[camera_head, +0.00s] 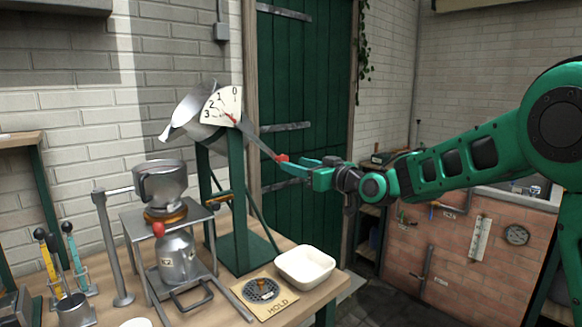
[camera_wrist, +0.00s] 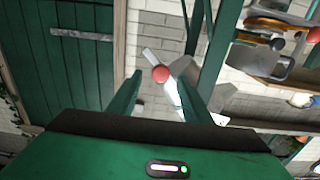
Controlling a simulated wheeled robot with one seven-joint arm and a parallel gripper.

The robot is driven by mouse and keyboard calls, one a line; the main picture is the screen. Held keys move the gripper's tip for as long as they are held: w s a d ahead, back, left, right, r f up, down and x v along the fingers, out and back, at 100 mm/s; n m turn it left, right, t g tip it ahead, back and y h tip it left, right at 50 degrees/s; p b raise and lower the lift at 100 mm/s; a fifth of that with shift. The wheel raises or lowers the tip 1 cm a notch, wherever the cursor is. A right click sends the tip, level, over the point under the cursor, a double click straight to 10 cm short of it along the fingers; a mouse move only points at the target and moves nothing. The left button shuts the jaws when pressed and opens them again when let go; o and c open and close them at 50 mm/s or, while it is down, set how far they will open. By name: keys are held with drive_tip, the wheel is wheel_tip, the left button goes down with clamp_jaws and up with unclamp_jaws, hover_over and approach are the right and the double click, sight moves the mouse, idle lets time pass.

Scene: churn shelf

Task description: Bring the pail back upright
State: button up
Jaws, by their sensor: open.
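The metal pail (camera_head: 197,113) hangs tilted in a green stand (camera_head: 236,205), its mouth toward the lower left. A white dial (camera_head: 223,105) marked 0 to 3 sits at its pivot; I cannot read its pointer surely. A grey lever (camera_head: 260,142) runs from the pivot down to the right and ends in a red knob (camera_head: 282,158). My gripper (camera_head: 298,164) is open at the knob. In the wrist view, the red knob (camera_wrist: 161,75) shows between the two open fingers (camera_wrist: 161,88); I cannot tell whether they touch it.
Below stand a white basin (camera_head: 305,266) and a HOLD plate (camera_head: 265,294) on the wooden bench. A green door (camera_head: 305,120) is behind.

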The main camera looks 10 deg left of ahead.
drive_tip(key=shift+x, duration=1.85)
drive_tip(key=shift+c, duration=0.7)
clamp_jaws()
drive_tip(key=shift+s+f, duration=0.1)
